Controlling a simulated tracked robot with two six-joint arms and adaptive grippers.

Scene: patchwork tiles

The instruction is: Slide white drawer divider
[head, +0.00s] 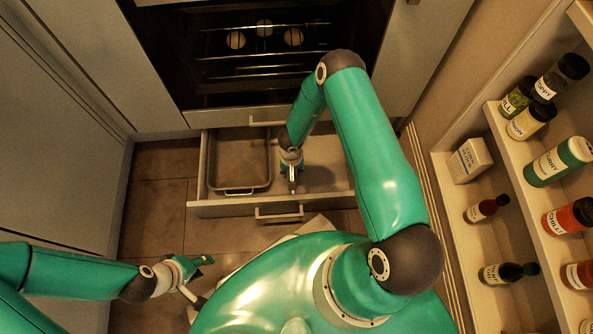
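An open drawer (230,208) is pulled out below the oven in the head view. My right arm reaches over it, and my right gripper (292,182) points down into the drawer, just right of a metal tray. I cannot tell whether its fingers are apart or shut on something. I cannot make out the white divider clearly; the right gripper and arm cover part of the drawer there. My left gripper (199,277) is at the lower left, away from the drawer, over the floor. Its fingers are spread and I see nothing between them.
The metal baking tray (240,160) fills the drawer's left part; the right part shows bare bottom. A dark oven (264,60) stands behind. A shelf with several bottles (487,208) and a white box (469,160) is at right. Cabinets (60,150) line the left.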

